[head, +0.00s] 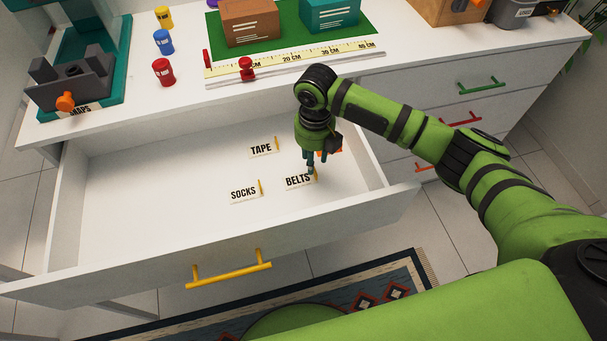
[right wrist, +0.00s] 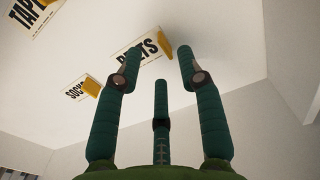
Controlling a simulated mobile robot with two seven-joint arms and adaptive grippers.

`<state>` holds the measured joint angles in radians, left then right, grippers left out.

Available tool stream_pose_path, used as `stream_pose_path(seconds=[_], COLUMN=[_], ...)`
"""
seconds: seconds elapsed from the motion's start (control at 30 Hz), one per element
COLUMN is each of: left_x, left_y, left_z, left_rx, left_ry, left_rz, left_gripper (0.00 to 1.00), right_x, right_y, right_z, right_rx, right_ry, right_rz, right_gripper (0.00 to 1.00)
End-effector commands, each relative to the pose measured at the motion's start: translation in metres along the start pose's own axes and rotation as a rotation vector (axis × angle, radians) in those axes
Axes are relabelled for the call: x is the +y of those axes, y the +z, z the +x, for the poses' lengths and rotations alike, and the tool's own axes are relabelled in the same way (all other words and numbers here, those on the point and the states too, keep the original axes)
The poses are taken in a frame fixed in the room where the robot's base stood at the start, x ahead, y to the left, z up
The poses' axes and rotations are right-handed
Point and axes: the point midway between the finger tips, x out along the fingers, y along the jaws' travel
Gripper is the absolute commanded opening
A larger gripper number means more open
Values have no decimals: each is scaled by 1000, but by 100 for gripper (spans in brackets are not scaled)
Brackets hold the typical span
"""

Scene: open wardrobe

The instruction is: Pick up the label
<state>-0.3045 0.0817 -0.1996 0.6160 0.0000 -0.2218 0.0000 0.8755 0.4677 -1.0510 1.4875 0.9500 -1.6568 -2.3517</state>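Three white labels with dark print and yellow tabs lie in the open drawer: TAPE (head: 262,149), SOCKS (head: 243,193) and BELTS (head: 298,181). My right gripper (head: 314,166) points down over the drawer beside the BELTS label and partly covers its right end. In the right wrist view my right gripper (right wrist: 160,75) has its fingers spread, with nothing between them. There the BELTS label (right wrist: 140,50) shows beyond the fingertips, partly hidden by them. The SOCKS label (right wrist: 78,89) and TAPE label (right wrist: 38,14) are further left. My left gripper is not in view.
The white drawer (head: 110,250) is pulled out, with a yellow handle (head: 228,269); its walls surround the labels. A small orange thing (head: 334,151) is partly hidden behind my gripper. The counter above holds a ruler (head: 300,58), boxes, small cans and a grey fixture (head: 75,88).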

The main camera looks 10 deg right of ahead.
Motion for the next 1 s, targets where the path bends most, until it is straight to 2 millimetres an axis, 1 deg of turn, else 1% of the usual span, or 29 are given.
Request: stream_pose_path(seconds=[0.2, 0.3, 0.4, 0.6, 0.63, 0.67, 0.77, 0.8, 1.0], left_x=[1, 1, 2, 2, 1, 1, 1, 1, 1], left_y=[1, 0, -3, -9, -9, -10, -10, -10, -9], left_z=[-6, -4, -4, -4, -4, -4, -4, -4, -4], left_rx=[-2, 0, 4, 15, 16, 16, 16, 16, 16], left_ry=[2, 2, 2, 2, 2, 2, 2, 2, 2], left_rz=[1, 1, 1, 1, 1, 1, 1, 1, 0], left_gripper=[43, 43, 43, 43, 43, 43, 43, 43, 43], right_x=[-2, -1, -2, -2, -2, -2, -2, -2, -2], right_y=[-7, -6, -6, -5, -5, -5, -5, -5, -5], right_z=[31, 44, 50, 51, 51, 51, 50, 50, 50], right_rx=[2, 0, -3, -4, -4, -4, -4, -4, -4], right_ry=[0, 1, 0, 1, 1, 1, 1, 1, 1], right_rz=[3, 4, 3, 3, 3, 4, 4, 4, 4], right_gripper=[39, 39, 39, 39, 35, 24, 3, 0, 0])
